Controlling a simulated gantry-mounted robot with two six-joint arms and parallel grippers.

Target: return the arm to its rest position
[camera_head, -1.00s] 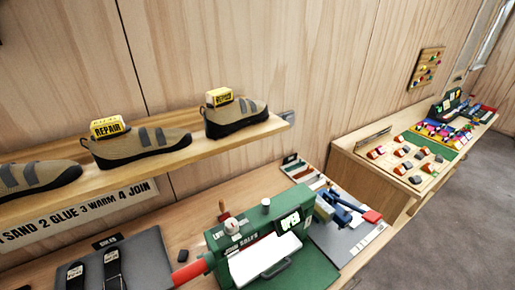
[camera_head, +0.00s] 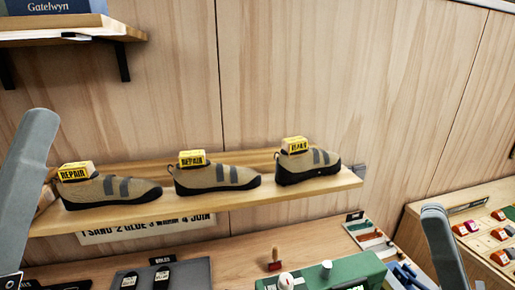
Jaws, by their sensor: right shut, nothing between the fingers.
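A grey part of my right arm rises at the lower right in the head view, in front of the workbench. My right gripper (camera_head: 480,284) shows only a little at the bottom edge and is shut with nothing in it. Most of it is cut off by the frame. A grey part of my left arm stands at the left edge, partly in front of the shelf's end. My left gripper cannot be made out.
A wooden shelf (camera_head: 240,212) holds three tan shoes (camera_head: 215,178) with yellow repair tags. A second bench (camera_head: 420,220) with coloured holds stands right.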

